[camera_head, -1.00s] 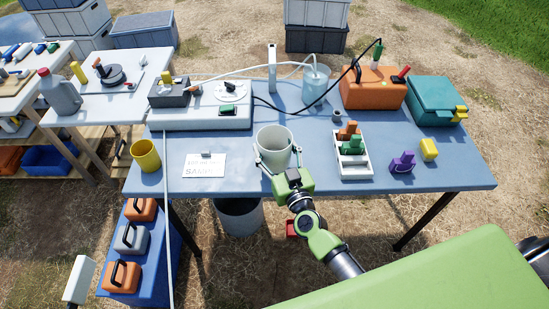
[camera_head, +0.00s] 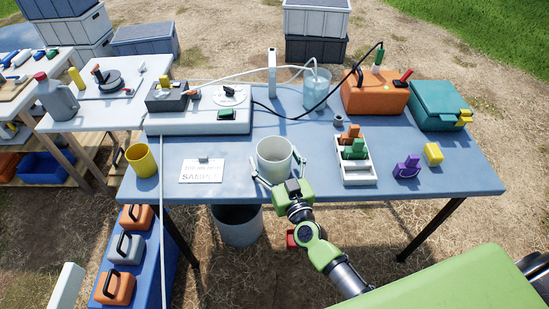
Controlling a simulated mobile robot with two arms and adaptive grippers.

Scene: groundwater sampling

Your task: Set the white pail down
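The white pail (camera_head: 275,158) stands upright on the blue table (camera_head: 330,187), near its front edge and just right of a white sample card. My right gripper (camera_head: 280,170) is at the table's front edge, on the near side of the pail. Its fingers are spread wide, one low at the pail's left and one at its right. They look slightly apart from the wall, though exact contact is hard to tell. My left gripper is not in view.
A yellow cup (camera_head: 142,160) and the sample card (camera_head: 202,171) lie to the left. A white tray (camera_head: 357,174) with coloured pieces, a purple piece (camera_head: 407,167) and a yellow block (camera_head: 433,154) are to the right. A dark bucket (camera_head: 238,226) stands below the table edge.

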